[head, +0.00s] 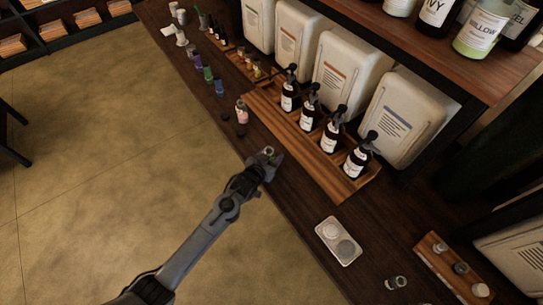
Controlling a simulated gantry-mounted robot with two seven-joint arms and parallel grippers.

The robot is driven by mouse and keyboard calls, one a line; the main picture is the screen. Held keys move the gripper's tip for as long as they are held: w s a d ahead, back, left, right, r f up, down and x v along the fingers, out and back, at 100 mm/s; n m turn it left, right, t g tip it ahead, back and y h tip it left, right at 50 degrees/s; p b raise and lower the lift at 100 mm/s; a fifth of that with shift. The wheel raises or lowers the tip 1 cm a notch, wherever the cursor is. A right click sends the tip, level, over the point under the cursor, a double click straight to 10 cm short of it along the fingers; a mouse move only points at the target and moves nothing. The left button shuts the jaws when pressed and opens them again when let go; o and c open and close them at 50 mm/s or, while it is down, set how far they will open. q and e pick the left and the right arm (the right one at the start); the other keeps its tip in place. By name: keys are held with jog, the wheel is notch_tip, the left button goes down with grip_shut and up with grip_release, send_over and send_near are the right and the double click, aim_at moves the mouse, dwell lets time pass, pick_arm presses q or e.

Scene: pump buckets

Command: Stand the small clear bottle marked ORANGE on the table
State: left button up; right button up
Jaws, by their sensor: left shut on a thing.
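My left gripper (266,161) is over the front edge of the dark wooden table, left of the rack of pump bottles. It is shut on a small clear bottle (269,151), of which only the pale round top shows between the fingers. Its label is hidden, so I cannot read ORANGE on it. I cannot tell whether its base touches the table (290,203). My right gripper is not in view.
A wooden rack (310,152) holds several dark pump bottles, with large white canisters (402,115) behind. A pink-labelled bottle (241,112) stands near the edge. A two-disc pad (338,241) and a jar (396,282) lie to the right. Table between rack and pad is clear.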

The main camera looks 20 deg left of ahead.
pick_arm(q)
jog(key=o, duration=1.2)
jog(key=shift+f, duration=0.1)
jog(key=s+a+r+g, duration=0.1)
jog(key=s+r+g, duration=0.1)
jog(key=s, duration=1)
jog(key=s+r+g+y+p, duration=0.1)
jog(key=s+g, duration=0.3)
jog(key=s, duration=0.8)
jog(key=s+a+r+g+p, duration=0.1)
jog(key=s+r+g, duration=0.2)
jog(key=s, duration=0.9)
jog(key=shift+a+m+g, duration=0.3)
jog(key=shift+a+g, duration=0.05)
jog(key=shift+g, duration=0.05)
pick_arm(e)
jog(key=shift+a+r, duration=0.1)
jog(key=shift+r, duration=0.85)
